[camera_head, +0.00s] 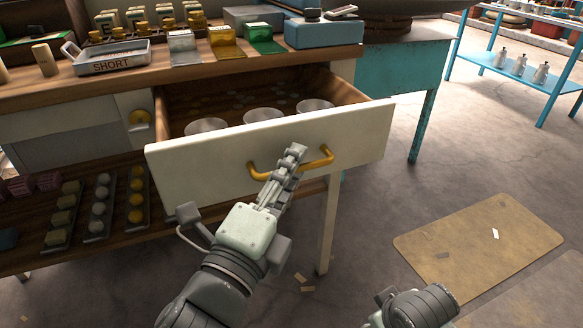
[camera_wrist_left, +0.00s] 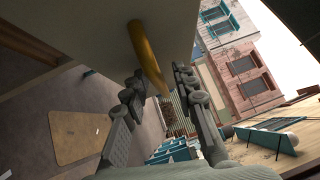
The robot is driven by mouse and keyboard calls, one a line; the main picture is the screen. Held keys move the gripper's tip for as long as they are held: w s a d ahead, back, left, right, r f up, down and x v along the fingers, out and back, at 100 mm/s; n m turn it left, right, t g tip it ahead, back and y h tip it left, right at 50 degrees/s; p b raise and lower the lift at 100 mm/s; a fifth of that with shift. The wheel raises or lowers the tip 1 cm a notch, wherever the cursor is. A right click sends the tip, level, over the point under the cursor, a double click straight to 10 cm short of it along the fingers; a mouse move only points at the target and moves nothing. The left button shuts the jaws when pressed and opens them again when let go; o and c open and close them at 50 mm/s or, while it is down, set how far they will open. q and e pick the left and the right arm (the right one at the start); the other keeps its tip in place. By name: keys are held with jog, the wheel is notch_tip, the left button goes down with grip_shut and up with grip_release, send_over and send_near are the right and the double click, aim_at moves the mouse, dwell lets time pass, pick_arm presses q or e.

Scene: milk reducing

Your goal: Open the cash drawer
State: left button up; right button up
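The cash drawer (camera_head: 270,150) is pulled well out of the wooden counter, with its cream front facing me. Three round pale cups (camera_head: 263,115) and small flat pieces show inside. A curved yellow handle (camera_head: 318,161) is on its front. My left gripper (camera_head: 292,156) is at the middle of the handle. In the left wrist view, the handle (camera_wrist_left: 147,56) runs between the left gripper's fingers (camera_wrist_left: 158,82), which are apart with gaps beside it. At the bottom of the head view, part of my right arm's end (camera_head: 418,308) shows; its fingers are hidden.
The counter top holds a grey tray marked SHORT (camera_head: 105,60), coloured blocks (camera_head: 226,42) and a blue box (camera_head: 324,33). A lower shelf (camera_head: 110,215) with goods is below at left. A teal table (camera_head: 405,75) stands behind. Floor at right is open, with a tan mat (camera_head: 480,240).

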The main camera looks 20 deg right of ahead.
pick_arm(q)
jog(key=v, duration=0.7)
jog(key=shift+s, duration=0.2)
jog(key=shift+a+f, duration=0.1)
jog(key=shift+a, duration=0.05)
dwell(0.4)
